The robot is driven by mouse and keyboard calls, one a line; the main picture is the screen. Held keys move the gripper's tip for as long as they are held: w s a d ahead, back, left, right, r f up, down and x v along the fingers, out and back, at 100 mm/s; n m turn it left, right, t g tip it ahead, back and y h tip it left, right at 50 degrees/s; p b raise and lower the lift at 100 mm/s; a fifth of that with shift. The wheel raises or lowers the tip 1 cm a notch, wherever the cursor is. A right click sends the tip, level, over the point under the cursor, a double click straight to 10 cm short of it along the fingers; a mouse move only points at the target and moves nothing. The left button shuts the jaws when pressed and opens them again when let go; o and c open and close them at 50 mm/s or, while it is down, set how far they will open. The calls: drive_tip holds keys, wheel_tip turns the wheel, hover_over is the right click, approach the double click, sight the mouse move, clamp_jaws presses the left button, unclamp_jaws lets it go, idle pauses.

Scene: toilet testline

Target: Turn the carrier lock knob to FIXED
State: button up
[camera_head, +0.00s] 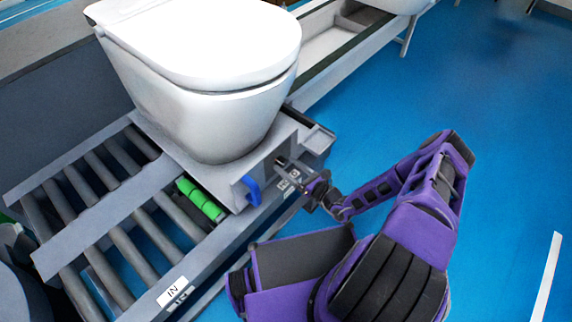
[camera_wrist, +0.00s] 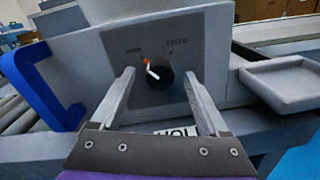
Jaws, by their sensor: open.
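The carrier lock knob (camera_wrist: 160,76) is a dark round knob on a grey panel (camera_wrist: 205,45) on the side of the carrier. Its white pointer, with an orange-red end, points up and left, toward a small label on the left. A second label at the upper right appears to read FIXED; the left one is too blurred to read. My gripper (camera_wrist: 159,75) is open, with one finger on each side of the knob in the wrist view; I cannot tell whether they touch it. In the head view my gripper (camera_head: 293,167) is close to the carrier's side and the knob is hidden.
A white toilet (camera_head: 205,75) stands on the carrier (camera_head: 160,135). A blue handle (camera_head: 252,190) projects left of the panel, and also shows in the wrist view (camera_wrist: 35,85). A grey tray (camera_wrist: 290,82) is at the right. Rollers (camera_head: 115,240) lie left; blue floor is open at right.

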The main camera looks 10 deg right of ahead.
drive_tip(key=shift+w+a, duration=0.35)
drive_tip(key=shift+w, duration=0.2)
clamp_jaws()
